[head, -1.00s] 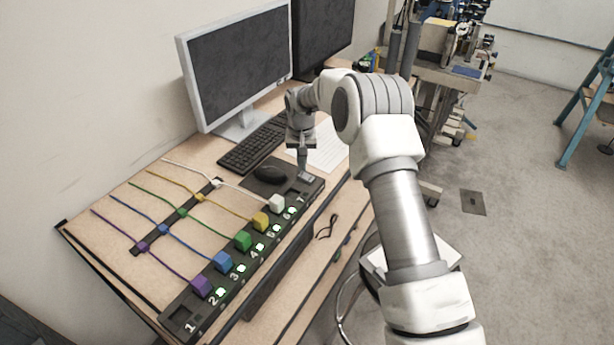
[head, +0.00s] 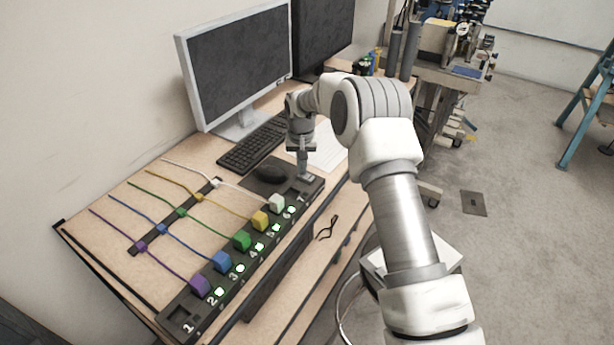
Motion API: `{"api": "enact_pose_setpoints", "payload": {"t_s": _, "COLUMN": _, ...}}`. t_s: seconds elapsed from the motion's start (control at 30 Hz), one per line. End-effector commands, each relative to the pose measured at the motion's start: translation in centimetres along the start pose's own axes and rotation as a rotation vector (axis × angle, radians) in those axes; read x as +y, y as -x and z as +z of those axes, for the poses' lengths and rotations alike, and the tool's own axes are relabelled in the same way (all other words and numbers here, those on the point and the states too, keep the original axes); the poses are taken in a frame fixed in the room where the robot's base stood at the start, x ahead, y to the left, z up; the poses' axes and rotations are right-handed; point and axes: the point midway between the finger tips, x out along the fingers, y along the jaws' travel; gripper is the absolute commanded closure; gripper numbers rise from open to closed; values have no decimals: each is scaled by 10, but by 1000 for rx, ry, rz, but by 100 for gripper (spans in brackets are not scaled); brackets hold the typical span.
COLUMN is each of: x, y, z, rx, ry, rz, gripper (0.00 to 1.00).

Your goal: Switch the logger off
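A dark power strip (head: 172,314) with numbered places 1 to 7 runs along the front of the desk. A purple plug (head: 200,286), blue plug (head: 222,262), green plug (head: 242,241), yellow plug (head: 260,221) and white plug (head: 277,203) sit at places 2 to 6, each beside a green-lit switch. My gripper (head: 303,174) points down at the strip's far end, around place 7, beyond the white plug. Its fingers look like one narrow shape; I cannot tell whether they touch the strip. No logger is identifiable by a label.
Matching cables run back through a dark cable bar (head: 153,240). A mouse (head: 270,174), keyboard (head: 250,145) and monitor (head: 238,65) stand behind the strip. Dark glasses (head: 327,228) lie in front, on a lower surface. Open floor lies to the right.

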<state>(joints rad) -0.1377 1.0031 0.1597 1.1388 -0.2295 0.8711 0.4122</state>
Motion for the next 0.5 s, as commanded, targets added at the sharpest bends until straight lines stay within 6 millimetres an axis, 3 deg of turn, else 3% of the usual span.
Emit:
{"api": "enact_pose_setpoints", "payload": {"t_s": 0.23, "x": 0, "y": 1, "z": 0, "rx": -2, "ry": 0, "rz": 1, "gripper": 100}}
{"api": "enact_pose_setpoints", "payload": {"t_s": 0.5, "x": 0, "y": 22, "z": -3, "rx": -1, "ry": 1, "rz": 1, "gripper": 100}}
